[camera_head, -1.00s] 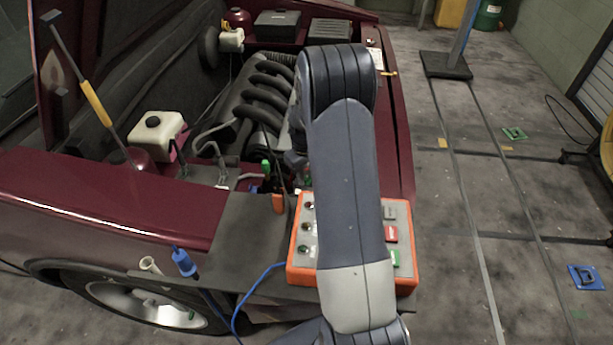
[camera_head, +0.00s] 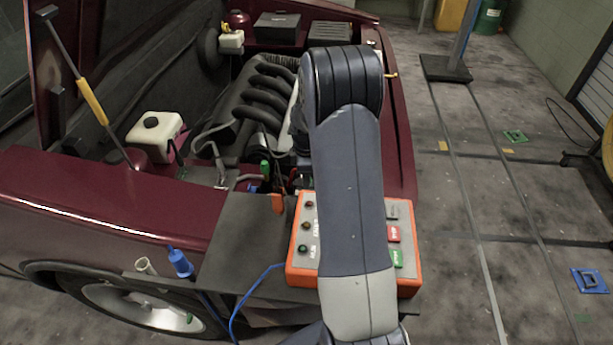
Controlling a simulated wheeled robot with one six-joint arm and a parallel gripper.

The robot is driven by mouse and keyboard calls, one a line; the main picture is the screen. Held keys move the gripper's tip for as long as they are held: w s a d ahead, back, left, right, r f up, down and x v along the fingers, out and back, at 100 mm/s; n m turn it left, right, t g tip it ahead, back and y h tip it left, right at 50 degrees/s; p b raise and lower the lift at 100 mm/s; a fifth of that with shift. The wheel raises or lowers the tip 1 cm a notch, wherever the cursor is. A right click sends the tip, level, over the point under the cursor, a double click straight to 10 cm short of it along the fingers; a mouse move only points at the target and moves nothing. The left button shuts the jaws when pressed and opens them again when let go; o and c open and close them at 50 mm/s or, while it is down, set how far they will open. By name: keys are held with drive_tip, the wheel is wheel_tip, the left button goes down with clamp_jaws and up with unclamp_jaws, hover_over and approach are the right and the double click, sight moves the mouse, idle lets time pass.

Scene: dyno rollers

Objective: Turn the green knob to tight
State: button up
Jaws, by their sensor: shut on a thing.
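My arm rises from the bottom centre and bends down over the near edge of the engine bay. My gripper (camera_head: 301,169) shows only as a dark edge left of my forearm; its fingertips are mostly hidden behind it. It is shut on the green knob, which my forearm hides now. The knob's tight or loose setting cannot be read. A slim upright green piece (camera_head: 265,168) stands a little left of my gripper, apart from it.
An orange control box (camera_head: 301,277) with lamps and buttons sits on a dark shelf (camera_head: 235,245), under my forearm. A blue plug (camera_head: 180,263) and cable lie left of it. A white reservoir (camera_head: 155,132) and a yellow hood strut (camera_head: 92,102) stand left. The floor at right is mostly clear.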

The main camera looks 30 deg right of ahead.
drive_tip(key=n, duration=0.5)
drive_tip(key=shift+n+b, duration=0.3)
idle(0.4)
drive_tip(key=o, duration=1)
drive_tip(key=r, duration=1.1)
drive_tip(key=shift+s, duration=0.25)
drive_tip(key=f, duration=1)
drive_tip(key=shift+w+f, duration=0.2)
drive_tip(key=shift+f, duration=0.3)
